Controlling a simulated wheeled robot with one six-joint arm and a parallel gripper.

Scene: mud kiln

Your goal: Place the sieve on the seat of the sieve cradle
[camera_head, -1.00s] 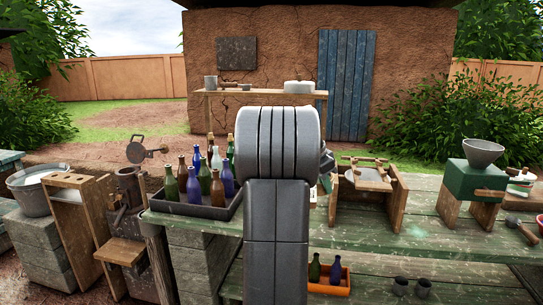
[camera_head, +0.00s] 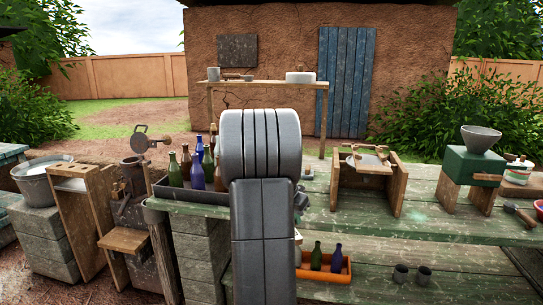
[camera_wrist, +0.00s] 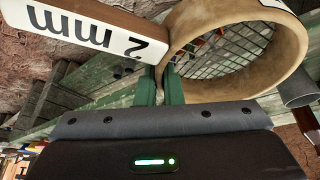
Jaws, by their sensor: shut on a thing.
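The sieve (camera_wrist: 277,72), a round tan rim with dark mesh, fills the upper right of the wrist view, tilted in the picture. My gripper (camera_wrist: 168,88) shows two green fingers shut on the near left side of its rim. A wooden piece with a white face (camera_wrist: 75,33) marked "2 mm", upside down, meets the rim; I cannot tell whether it is part of the sieve. The sieve cradle (camera_head: 397,190) appears to be the wooden stand on the green bench, with two side boards and a pale round part between bars on top. In the head view my arm hides gripper and sieve.
Left of my arm is a dark tray (camera_head: 205,196) of bottles. Right of the cradle stands a green box (camera_head: 472,166) with a grey funnel (camera_head: 481,138). Bench space between cradle and box is clear.

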